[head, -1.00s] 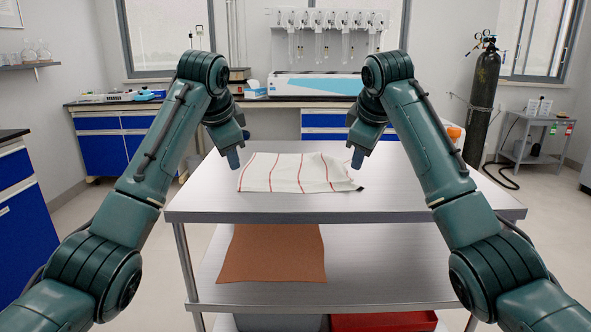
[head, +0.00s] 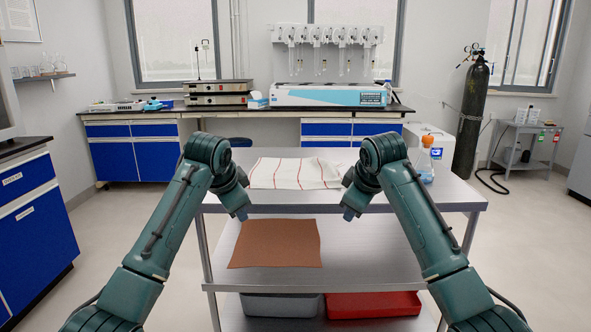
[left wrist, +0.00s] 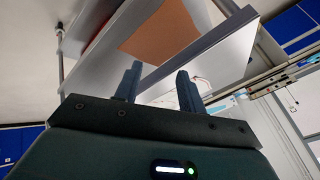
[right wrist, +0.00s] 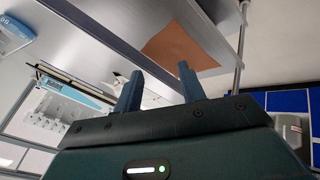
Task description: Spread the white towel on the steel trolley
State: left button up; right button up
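The white towel (head: 292,174) with red stripes lies on the top of the steel trolley (head: 440,192) in the head view. It looks mostly flat, with its front edge close to the trolley's front edge. Its right front corner is near my right arm. My left gripper (head: 243,214) is in front of the trolley, below the level of the top, left of the towel. My right gripper (head: 349,214) is likewise in front, to the right. Both are apart from the towel. Their fingers stand apart and empty in the left wrist view (left wrist: 157,85) and right wrist view (right wrist: 159,88).
A brown cloth (head: 275,245) lies on the trolley's lower shelf. A grey bin (head: 280,305) and a red bin (head: 375,304) are beneath. Blue cabinets (head: 35,215) are at the left; floor is clear beside the trolley.

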pick_arm(q)
jog(key=s+f+n+t+h+p, duration=0.2)
jog(key=s+f+n+p, duration=0.2)
jog(key=s+f+p, duration=1)
pick_arm(e)
jog(key=s+f+m+t+y+b, duration=0.2)
jog(key=s+f+m, duration=0.2)
jog(key=s+f, duration=1.15)
pick_arm(q)
jog(key=s+r+n+p, duration=0.1)
jog(key=s+p, duration=0.4)
jog(key=s, duration=0.7)
jog(key=s+a+r+n+t+p, duration=0.1)
jog(key=s+p, duration=0.3)
jog(key=s, duration=0.8)
jog(key=shift+s+a+r+n+h+p, duration=0.15)
jog(key=shift+r+n+h+p, duration=0.35)
jog(key=shift+n, duration=0.4)
pick_arm(e)
jog(key=s+r+m, duration=0.2)
jog(key=s, duration=0.9)
jog(key=s+d+r+m+t, duration=0.1)
jog(key=s+r, duration=0.1)
jog(key=s, duration=0.9)
jog(key=shift+s+r+m+y, duration=0.3)
jog(key=shift+s+m+y, duration=0.1)
